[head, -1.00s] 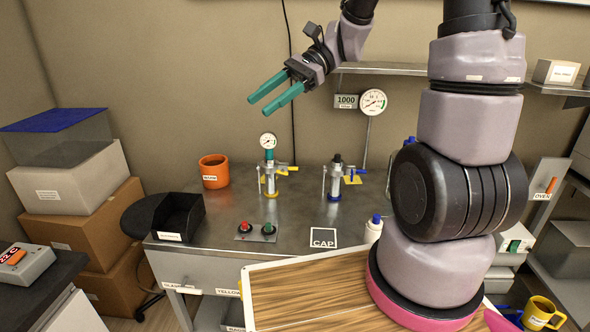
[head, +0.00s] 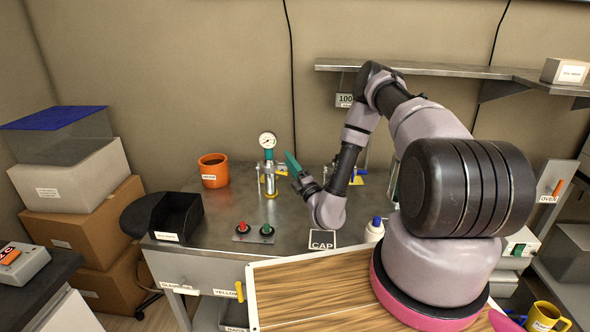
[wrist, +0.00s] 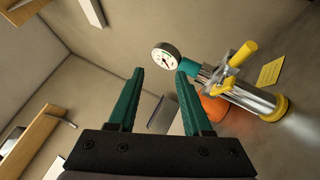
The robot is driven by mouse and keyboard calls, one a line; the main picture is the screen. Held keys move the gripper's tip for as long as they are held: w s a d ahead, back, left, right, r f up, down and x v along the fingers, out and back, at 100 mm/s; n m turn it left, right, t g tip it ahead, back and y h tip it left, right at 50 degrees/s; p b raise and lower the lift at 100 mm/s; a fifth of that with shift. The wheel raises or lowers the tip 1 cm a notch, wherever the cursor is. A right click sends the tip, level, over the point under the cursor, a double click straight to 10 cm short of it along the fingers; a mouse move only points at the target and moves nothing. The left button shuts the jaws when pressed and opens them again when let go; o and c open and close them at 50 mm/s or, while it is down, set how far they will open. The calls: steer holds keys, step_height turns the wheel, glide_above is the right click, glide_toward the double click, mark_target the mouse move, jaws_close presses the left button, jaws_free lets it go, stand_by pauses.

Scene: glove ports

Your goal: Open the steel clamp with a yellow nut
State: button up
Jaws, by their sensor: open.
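The steel clamp with the yellow nut (wrist: 238,58) shows in the wrist view at the right, on the side of an upright steel cylinder (wrist: 258,99) with a yellow base ring. A round gauge on a teal fitting tops that cylinder. In the head view the same cylinder (head: 270,184) stands at the back of the bench, and the clamp is partly hidden. My gripper (head: 292,163) is just right of it, its teal fingers apart and empty. In the wrist view my gripper (wrist: 160,85) points past the gauge; the clamp is outside the fingers, to their right.
An orange pot (head: 213,171) stands left of the cylinder, and a black bin (head: 178,215) is nearer. My arm hides most of a second cylinder. A shelf (head: 420,68) crosses the back wall.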

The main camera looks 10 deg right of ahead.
mark_target(279, 169)
steer(key=s+d+f+m+h, duration=0.2)
steer(key=d+f+m+h, duration=0.3)
steer(key=f, duration=0.5)
steer(key=shift+g+h, duration=0.4)
steer(key=shift+a+x, duration=0.15)
steer(key=shift+x, duration=1.7)
steer(key=shift+a+x, duration=0.2)
steer(key=shift+x, duration=1.7)
steer(key=shift+a+x, duration=0.15)
steer(key=shift+x, duration=1.7)
steer(key=shift+s+r, duration=0.1)
steer(key=shift+r, duration=0.1)
jaws_close()
